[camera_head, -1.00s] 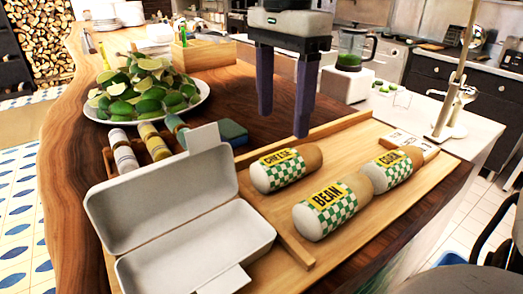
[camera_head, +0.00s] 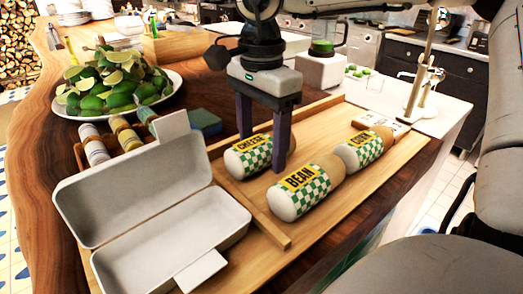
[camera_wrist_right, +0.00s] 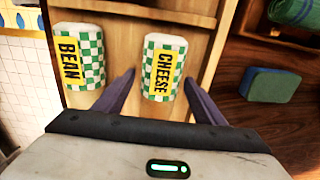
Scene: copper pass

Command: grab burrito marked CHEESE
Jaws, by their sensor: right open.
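The burrito marked CHEESE (camera_head: 251,157) lies on the wooden tray in the head view, wrapped in green-and-white check with a yellow label. It also shows in the right wrist view (camera_wrist_right: 164,66), between the two fingers. My right gripper (camera_head: 262,155) is open, with its dark fingers pointing down on either side of this burrito; one finger hides part of it. In the wrist view the fingertips (camera_wrist_right: 160,82) stand apart from its sides. The burrito marked BEAN (camera_head: 305,188) lies in front of it and also shows in the wrist view (camera_wrist_right: 80,58). My left gripper is not in view.
A third burrito (camera_head: 363,150) lies further right on the wooden tray (camera_head: 335,222). A blue-green sponge (camera_head: 206,121) and a plate of limes (camera_head: 118,88) are behind the box.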

